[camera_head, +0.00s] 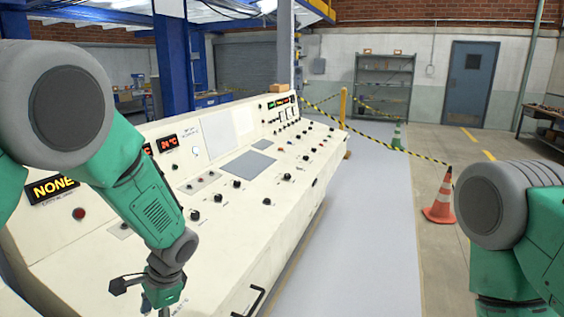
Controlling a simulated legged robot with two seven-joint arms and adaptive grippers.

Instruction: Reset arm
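My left arm (130,185) comes in from the left, bent down in front of a cream control console (262,205). My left gripper (145,298) shows only in part at the bottom edge, over the console's near side. Its dark fingers run out of the picture, so I cannot tell whether it is open or shut. My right arm (510,225) stands at the lower right, beside the walkway. Its gripper is out of view.
An orange traffic cone (440,198) stands near my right arm, by yellow-black barrier tape (425,157). The grey walkway (362,235) is clear. A blue door (470,84) and metal shelf (384,85) are at the back.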

